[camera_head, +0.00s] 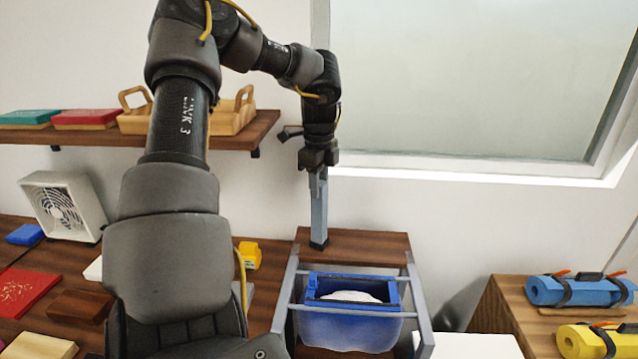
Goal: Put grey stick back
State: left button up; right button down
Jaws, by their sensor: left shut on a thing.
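My left gripper (318,169) is shut on the grey stick (319,208). The stick hangs upright below the jaws and has a dark lower end. That end shows against the brown wooden top (365,243) of a grey-framed stand; I cannot tell whether it touches the wood. The stick's upper end is hidden in the jaws. My right gripper is not in view.
A blue bin (350,328) with something white inside sits in the stand's grey frame (418,305). A yellow object (249,255) lies to its left. A white fan (63,206) and a wooden shelf (262,128) are at left. Rolled blue mat (575,291) is at right.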

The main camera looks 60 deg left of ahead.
pick_arm(q)
jog(key=shift+f, duration=0.1)
jog(key=shift+d+f, duration=0.1)
jog(key=o, duration=0.6)
jog(key=shift+o, duration=1.4)
jog(key=shift+r, duration=0.25)
notch_tip(320, 180, up, 12)
